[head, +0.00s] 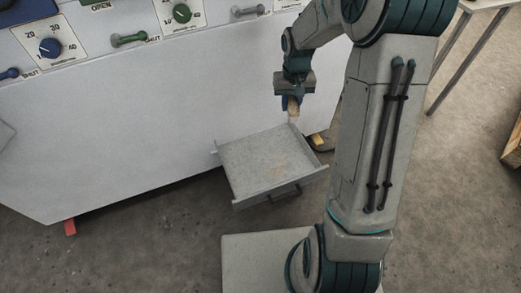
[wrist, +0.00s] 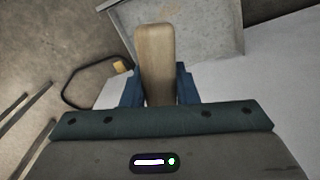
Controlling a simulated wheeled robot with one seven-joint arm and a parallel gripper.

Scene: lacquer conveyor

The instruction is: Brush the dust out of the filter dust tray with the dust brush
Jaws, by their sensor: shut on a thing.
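The filter dust tray (head: 238,152) is a grey open drawer pulled out from the white machine front. A tan patch of dust lies on its floor near the front right, in the head view. My gripper (head: 291,102) is above the tray's back right corner. It is shut on the dust brush (head: 293,107), whose wooden handle (wrist: 155,60) shows between the blue fingers in the wrist view. The bristles are hidden in both views. Part of the tray (wrist: 200,25) shows beyond the handle in the wrist view.
The white machine cabinet (head: 110,125) stands behind the tray, with knobs (head: 50,47) and levers (head: 128,40) on its panel. A yellow and black thing (head: 319,142) lies right of the tray. Concrete floor is open at the left front. Table legs (head: 462,62) stand at the right.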

